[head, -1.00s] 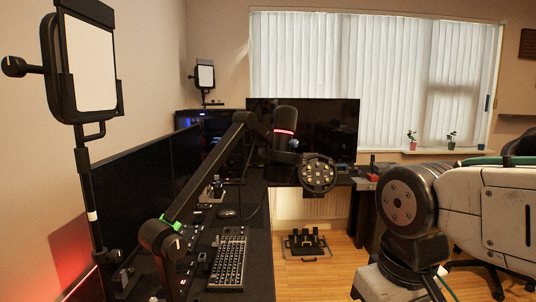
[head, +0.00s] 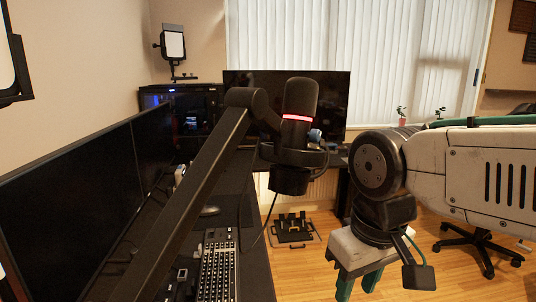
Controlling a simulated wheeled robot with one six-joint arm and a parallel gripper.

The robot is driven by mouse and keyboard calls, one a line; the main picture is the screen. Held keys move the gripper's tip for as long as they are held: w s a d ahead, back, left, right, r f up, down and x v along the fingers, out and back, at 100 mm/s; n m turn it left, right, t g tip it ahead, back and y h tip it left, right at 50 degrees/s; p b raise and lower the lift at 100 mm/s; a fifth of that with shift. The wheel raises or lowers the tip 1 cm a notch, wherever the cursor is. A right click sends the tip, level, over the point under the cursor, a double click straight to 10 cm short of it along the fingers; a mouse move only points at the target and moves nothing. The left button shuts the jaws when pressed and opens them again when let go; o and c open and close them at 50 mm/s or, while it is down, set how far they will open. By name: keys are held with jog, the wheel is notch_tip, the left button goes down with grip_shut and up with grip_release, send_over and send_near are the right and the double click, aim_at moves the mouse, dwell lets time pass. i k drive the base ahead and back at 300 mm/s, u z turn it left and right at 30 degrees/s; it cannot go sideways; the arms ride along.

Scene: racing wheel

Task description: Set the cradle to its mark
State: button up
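I cannot pick out a cradle or its mark for certain. A black microphone (head: 299,98) with a red glowing ring hangs in a black mount (head: 290,155) on a boom arm (head: 190,190), in front of the far screen. My gripper (head: 358,287) is at the lower right, below my white arm. Its two green fingers point down with a gap between them, and nothing shows in the gap. The lower finger ends are partly cut off by the picture edge.
A dark desk with a keyboard (head: 219,264) and mouse (head: 209,211) runs along the left, under large monitors (head: 75,196). A pedal set (head: 292,228) stands on the wooden floor (head: 310,280). An office chair base (head: 480,246) is at right.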

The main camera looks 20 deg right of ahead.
aim_at(283, 181)
jog(key=k, duration=1.65)
jog(key=z, duration=1.1)
jog(key=i, duration=1.65)
jog(key=u, duration=0.75)
